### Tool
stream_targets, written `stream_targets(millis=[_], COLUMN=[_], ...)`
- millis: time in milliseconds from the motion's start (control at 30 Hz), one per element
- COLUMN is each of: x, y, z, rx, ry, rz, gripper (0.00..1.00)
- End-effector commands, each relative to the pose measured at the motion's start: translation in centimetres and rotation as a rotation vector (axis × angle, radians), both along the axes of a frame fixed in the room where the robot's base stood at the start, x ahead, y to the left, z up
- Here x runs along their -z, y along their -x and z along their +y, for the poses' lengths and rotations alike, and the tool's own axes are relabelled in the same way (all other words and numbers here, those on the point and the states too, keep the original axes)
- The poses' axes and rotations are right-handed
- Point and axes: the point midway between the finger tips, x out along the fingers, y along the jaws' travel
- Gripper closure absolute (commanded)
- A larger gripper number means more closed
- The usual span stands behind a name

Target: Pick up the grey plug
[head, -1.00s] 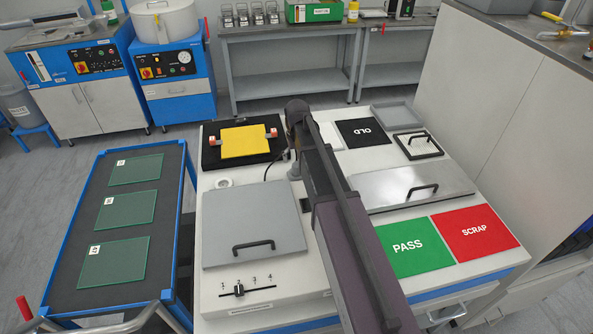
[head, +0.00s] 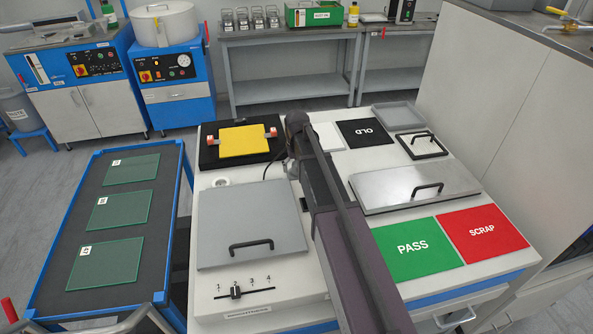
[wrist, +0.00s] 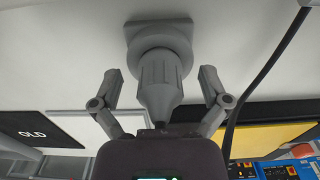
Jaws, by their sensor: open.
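The grey plug (wrist: 158,85) shows in the wrist view as a tapered body running from a round collar on a square grey base (wrist: 158,32) on the white worktop. My gripper (wrist: 158,74) is open, with one finger on each side of the plug and a gap on both sides. The plug's lower end in that view is close to my gripper's palm. In the head view my arm's end covers most of the spot; only a bit of grey (head: 292,169) shows beside it.
A black cable (wrist: 262,75) runs close to the right finger in the wrist view. Around my arm on the worktop are a yellow plate (head: 244,140), a grey lid with a handle (head: 250,215), a black OLD mat (head: 365,138) and a metal lid (head: 400,190).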

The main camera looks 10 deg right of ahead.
Motion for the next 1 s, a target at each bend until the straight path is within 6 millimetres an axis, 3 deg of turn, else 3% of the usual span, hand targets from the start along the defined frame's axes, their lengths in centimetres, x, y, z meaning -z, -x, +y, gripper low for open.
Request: stream_targets(millis=[400,700,733,1000], x=[-0.02,-0.02,-0.02,-0.04], y=[0.00,0.00,0.00,0.00], z=[0.01,0.12,0.14,0.16], rx=[0.000,-0.001,-0.001,-0.002], ry=[0.000,0.000,0.000,-0.001], rz=[0.000,0.000,0.000,0.000], gripper=[0.07,0.96,1.00,1.00])
